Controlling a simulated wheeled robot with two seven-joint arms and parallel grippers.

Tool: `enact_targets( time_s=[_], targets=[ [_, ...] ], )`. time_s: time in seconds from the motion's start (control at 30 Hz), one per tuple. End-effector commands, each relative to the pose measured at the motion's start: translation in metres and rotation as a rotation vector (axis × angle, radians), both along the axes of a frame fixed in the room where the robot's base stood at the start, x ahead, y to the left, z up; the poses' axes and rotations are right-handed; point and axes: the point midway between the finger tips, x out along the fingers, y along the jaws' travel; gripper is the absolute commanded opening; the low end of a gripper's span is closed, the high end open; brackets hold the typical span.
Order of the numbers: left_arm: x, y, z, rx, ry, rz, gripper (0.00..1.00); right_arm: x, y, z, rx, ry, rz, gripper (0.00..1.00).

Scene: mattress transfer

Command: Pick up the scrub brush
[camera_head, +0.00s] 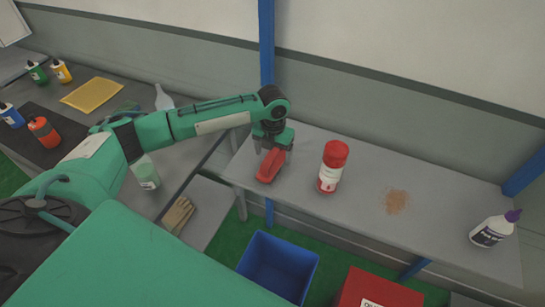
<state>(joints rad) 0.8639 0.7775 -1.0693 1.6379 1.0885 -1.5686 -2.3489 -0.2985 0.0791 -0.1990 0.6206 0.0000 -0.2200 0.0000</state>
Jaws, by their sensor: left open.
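The red scrub brush (268,167) lies near the left end of the grey table (350,215). My left gripper (274,151) points down right over the brush, with its fingers apart at the brush's far end. The fingers look to be around or just above that end; I cannot tell whether they touch it. My right gripper is not in view.
A red-capped bottle (333,166) stands close to the right of the brush. A brown patch (396,201) and a purple-capped white bottle (493,230) are farther right. A blue bin (278,266) and red box (376,288) stand below the table's front edge.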

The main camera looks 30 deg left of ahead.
Motion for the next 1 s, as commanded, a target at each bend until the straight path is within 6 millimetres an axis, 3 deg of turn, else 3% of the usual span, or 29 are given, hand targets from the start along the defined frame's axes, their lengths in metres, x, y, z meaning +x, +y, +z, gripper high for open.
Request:
enact_targets(
  time_s=[0.17,0.4,0.67,1.0],
  targets=[
    [-0.001,0.000,-0.017,0.000,0.001,-0.001,0.79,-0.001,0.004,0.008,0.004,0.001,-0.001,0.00],
    [0.000,0.000,-0.020,0.000,-0.001,-0.002,0.79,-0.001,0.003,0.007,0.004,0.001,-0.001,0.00],
    [0.000,0.000,-0.019,0.000,-0.001,-0.001,0.28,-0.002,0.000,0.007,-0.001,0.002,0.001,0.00],
    [0.000,0.000,-0.016,0.000,-0.002,-0.001,0.28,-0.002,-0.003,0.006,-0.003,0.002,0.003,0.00]
  ],
)
